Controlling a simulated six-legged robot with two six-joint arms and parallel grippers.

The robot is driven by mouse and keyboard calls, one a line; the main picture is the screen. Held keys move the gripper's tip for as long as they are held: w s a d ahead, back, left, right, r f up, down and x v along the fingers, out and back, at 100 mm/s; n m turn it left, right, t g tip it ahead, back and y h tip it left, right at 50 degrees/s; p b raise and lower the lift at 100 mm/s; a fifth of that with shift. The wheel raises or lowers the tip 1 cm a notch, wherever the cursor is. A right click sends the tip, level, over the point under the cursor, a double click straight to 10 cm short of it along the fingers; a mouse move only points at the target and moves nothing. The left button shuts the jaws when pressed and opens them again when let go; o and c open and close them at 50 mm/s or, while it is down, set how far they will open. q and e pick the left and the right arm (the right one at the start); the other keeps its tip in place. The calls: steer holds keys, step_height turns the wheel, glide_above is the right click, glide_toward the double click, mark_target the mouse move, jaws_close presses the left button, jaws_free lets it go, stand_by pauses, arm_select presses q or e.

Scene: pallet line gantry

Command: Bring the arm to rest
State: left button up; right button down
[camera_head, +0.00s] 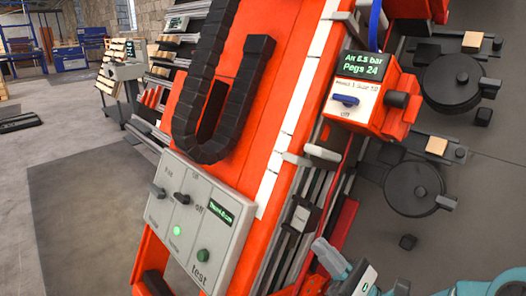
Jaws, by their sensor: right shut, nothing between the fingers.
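My right arm, in teal and grey, comes in at the lower right of the head view. Its gripper (325,254) is shut and empty, in front of the lower right side of the orange gantry frame (262,85). I cannot tell whether it touches the frame or the rails beside it. My left gripper is not in view.
A grey control panel (190,221) with switches and a green-lit button is on the frame. A black cable chain (198,90) loops above it. An orange box (372,92) reads "Air 6.5 bar, Pegs 24". Black round discs (415,188) lie right. Open floor (85,215) is left.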

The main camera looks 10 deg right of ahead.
steer(key=s+a+f+n+g+h, duration=0.1)
steer(key=s+a+f+n+g, duration=0.25)
steer(key=a+f+g, duration=0.35)
steer(key=s+a+f+n+g, duration=0.2)
steer(key=s+a+f+g, duration=0.2)
steer(key=f+g, duration=0.3)
steer(key=s+f+n+g+h, duration=0.45)
steer(key=s+f, duration=0.35)
steer(key=f, duration=0.4)
steer(key=s+d+f+n+g+h, duration=0.2)
steer(key=s+d+f+n+h, duration=0.2)
steer(key=s+f+h, duration=0.45)
steer(key=w+d+f+n+t+h, duration=0.1)
steer(key=w+d+f+n+t, duration=0.3)
steer(key=f+n, duration=0.35)
step_height(320, 180, up, 30)
steer(key=a+p, duration=0.1)
steer(key=p, duration=2.9)
steer(key=shift+w+a+f, duration=0.15)
steer(key=shift+w+a, duration=0.05)
steer(key=shift+a, duration=0.05)
steer(key=shift+n, duration=0.25)
